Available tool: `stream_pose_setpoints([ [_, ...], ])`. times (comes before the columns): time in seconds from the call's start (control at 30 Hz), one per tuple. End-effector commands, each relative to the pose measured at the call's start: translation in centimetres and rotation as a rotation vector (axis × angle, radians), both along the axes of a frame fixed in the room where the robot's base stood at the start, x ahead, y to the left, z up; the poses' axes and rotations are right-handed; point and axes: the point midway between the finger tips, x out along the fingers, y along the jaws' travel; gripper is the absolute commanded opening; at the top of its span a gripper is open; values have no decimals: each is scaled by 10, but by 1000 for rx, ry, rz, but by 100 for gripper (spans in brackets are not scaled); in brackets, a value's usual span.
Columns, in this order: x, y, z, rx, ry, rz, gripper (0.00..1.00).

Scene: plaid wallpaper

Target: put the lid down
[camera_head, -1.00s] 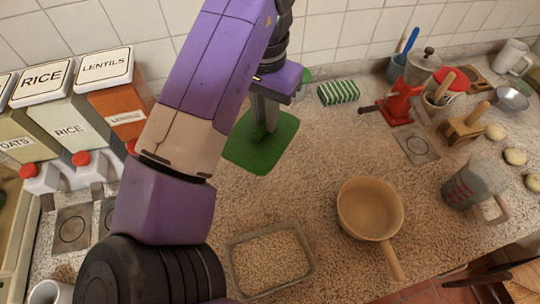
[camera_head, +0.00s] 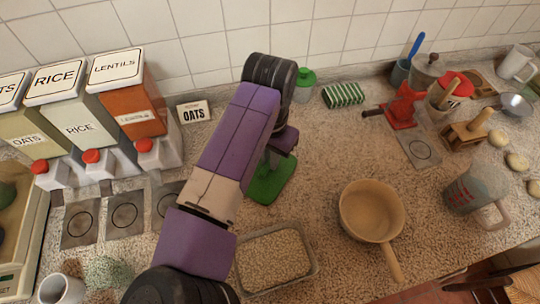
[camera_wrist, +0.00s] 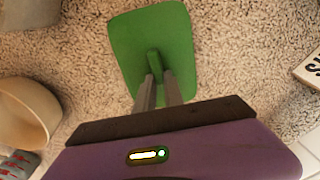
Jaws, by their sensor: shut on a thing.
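The green lid (camera_head: 268,186) is a flat rounded rectangle with an upright handle. In the head view my arm covers part of it. My gripper (camera_wrist: 158,92) is shut on the lid's handle, and the lid (camera_wrist: 176,38) spreads out flat beyond the fingers in the wrist view. The lid is over the counter, behind the grain-filled clear container (camera_head: 317,268). I cannot tell whether its underside touches the counter.
A tan saucepan (camera_head: 368,212) stands to the right, its handle toward the front. Dispensers of rice and lentils (camera_head: 128,98) stand at left, with an oats card (camera_head: 194,111) beside them. A striped green sponge (camera_head: 343,94) lies behind. Bare counter lies between lid and saucepan.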

Motion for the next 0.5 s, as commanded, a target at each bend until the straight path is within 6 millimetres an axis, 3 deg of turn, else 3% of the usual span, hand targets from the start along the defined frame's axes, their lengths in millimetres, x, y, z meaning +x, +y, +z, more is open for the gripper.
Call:
stream_pose_setpoints([
  [0.3, 0, 0, -3, -1, 0, 0, 0],
  [0.33, 0, 0, -3, 0, 0, 0, 15],
  [0.43, 0, 0, -3, 0, 0, 0, 34],
  [0.5, 0, 0, -3, 0, 0, 0, 35],
])
